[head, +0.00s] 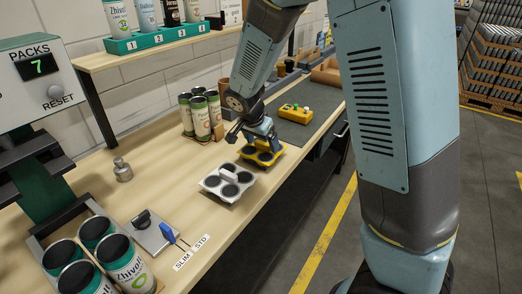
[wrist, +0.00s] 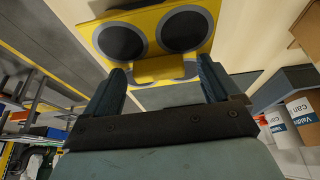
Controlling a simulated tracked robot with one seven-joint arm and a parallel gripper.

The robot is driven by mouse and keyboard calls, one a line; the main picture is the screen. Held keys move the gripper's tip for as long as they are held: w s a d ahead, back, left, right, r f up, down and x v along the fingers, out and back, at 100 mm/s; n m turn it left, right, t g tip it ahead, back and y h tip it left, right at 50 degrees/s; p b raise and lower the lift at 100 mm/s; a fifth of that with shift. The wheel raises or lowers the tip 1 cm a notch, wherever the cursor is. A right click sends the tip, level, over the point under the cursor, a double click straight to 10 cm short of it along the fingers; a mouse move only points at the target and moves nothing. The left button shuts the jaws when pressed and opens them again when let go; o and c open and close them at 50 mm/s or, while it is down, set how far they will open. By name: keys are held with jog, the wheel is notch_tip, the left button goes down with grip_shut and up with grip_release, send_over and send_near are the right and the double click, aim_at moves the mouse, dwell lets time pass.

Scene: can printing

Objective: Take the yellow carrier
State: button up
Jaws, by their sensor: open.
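The yellow carrier (head: 279,153) sits on the wooden bench, with dark round wells in its top. It fills the top of the wrist view (wrist: 152,36), where two dark wells and a yellow raised handle (wrist: 160,69) show. My gripper (head: 262,137) is directly over the carrier, pointing down. In the wrist view the two fingers are apart, one on each side of the handle. Whether they touch it I cannot tell. The gripper is open, and part of the carrier is hidden behind it in the head view.
A white carrier (head: 228,197) sits just in front and left of the yellow one. Several cans (head: 202,118) stand behind left. A yellow button box (head: 296,113) is on a dark mat (head: 318,128) beyond. Several more cans (head: 130,268) are at bottom left. The bench edge is close on the right.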

jog(key=shift+c, duration=0.3)
jog(key=c, duration=1.1)
jog(key=shift+o, duration=0.2)
